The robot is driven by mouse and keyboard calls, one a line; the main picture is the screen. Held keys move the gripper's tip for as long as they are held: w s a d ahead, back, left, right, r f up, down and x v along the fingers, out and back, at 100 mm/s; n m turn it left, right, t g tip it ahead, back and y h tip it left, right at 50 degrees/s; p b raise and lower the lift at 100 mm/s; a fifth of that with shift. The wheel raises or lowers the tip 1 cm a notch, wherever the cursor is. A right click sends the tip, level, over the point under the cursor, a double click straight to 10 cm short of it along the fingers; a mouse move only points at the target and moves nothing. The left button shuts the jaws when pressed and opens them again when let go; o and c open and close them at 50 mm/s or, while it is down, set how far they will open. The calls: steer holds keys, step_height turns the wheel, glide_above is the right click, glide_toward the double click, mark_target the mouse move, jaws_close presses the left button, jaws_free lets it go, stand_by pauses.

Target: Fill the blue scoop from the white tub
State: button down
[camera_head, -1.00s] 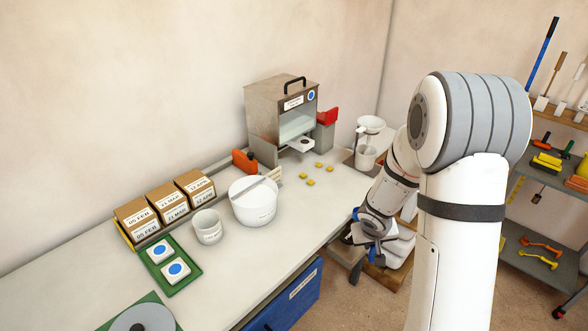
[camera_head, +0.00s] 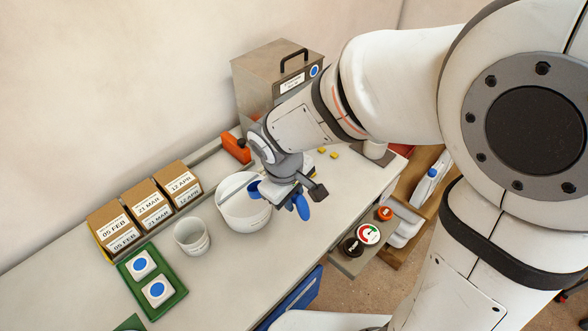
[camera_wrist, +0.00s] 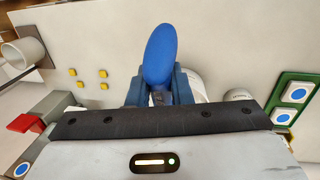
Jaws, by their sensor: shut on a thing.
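The blue scoop (camera_head: 256,190) is held by my gripper (camera_head: 284,196). In the wrist view its rounded blue handle end (camera_wrist: 160,52) stands up between the fingers (camera_wrist: 160,94), which are shut on it. In the head view the scoop's other end shows left of the gripper, over the right part of the white tub (camera_head: 238,213). The tub stands on the bench, partly hidden behind the gripper and scoop; a piece of it shows in the wrist view (camera_wrist: 197,86). A flat stick (camera_head: 233,194) lies across the tub's rim. I cannot see any filling in the scoop.
A white cup (camera_head: 192,238) stands left of the tub. A green tray (camera_head: 178,297) and dated boxes (camera_head: 150,207) are further left. A metal dispenser (camera_head: 262,85) and orange-handled thing (camera_head: 236,147) stand behind. Several yellow cubes (camera_wrist: 88,84) lie on the bench.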

steer(key=shift+s+a+r, duration=0.1)
steer(key=shift+a+r, duration=0.15)
steer(key=shift+a, duration=0.25)
